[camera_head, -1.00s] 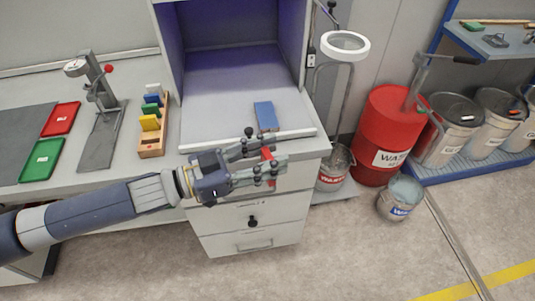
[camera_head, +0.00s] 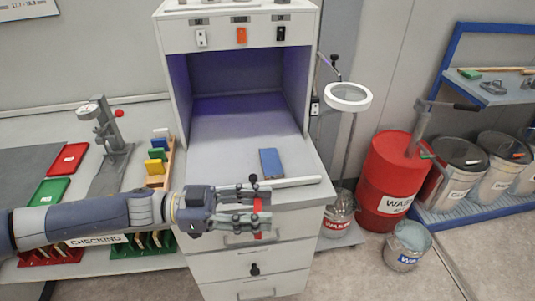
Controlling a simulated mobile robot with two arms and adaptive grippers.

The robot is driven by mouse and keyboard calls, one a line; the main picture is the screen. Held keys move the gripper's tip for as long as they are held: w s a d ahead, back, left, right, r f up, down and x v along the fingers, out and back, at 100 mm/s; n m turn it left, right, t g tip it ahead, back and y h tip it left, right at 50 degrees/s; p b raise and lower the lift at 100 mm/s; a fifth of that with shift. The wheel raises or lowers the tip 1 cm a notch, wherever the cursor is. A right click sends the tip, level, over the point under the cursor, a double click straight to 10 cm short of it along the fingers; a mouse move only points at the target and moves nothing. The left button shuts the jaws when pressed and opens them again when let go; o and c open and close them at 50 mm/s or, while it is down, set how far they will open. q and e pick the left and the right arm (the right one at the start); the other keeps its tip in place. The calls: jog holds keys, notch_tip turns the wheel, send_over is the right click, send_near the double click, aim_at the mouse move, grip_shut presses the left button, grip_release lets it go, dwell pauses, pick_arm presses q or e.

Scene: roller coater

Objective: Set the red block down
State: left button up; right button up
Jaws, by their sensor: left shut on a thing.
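My left gripper (camera_head: 257,206) reaches in from the left, in front of the light booth's front edge. It is shut on the red block (camera_head: 257,221), which shows only as narrow red parts between and below the dark fingers. The rest of the block is hidden by the fingers. The block is held in the air, close to the booth's front edge; I cannot tell its exact height. My right gripper is not in view.
A blue block (camera_head: 270,163) lies on the grey floor of the light booth (camera_head: 225,150), with bare surface around it. A white bar (camera_head: 295,182) lies along the front edge. A wooden rack (camera_head: 168,160) with coloured blocks and red and green trays (camera_head: 50,191) are left.

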pick_arm(q)
jog(key=s+d+n+t+y, duration=0.1)
jog(key=s+d+n+t, duration=0.3)
jog(key=d, duration=0.6)
jog(key=w+a+f+n+t+y, duration=0.1)
jog(key=a+n+t+y, duration=0.5)
jog(key=a, duration=0.6)
jog(key=w+a+f+n+t+y, duration=0.1)
jog(key=w+a+n+t+y, duration=0.3)
jog(key=a+y, duration=0.7)
jog(key=a+n+t, duration=0.1)
jog(key=n+t, duration=0.1)
jog(key=n, duration=0.1)
jog(key=shift+t, duration=0.4)
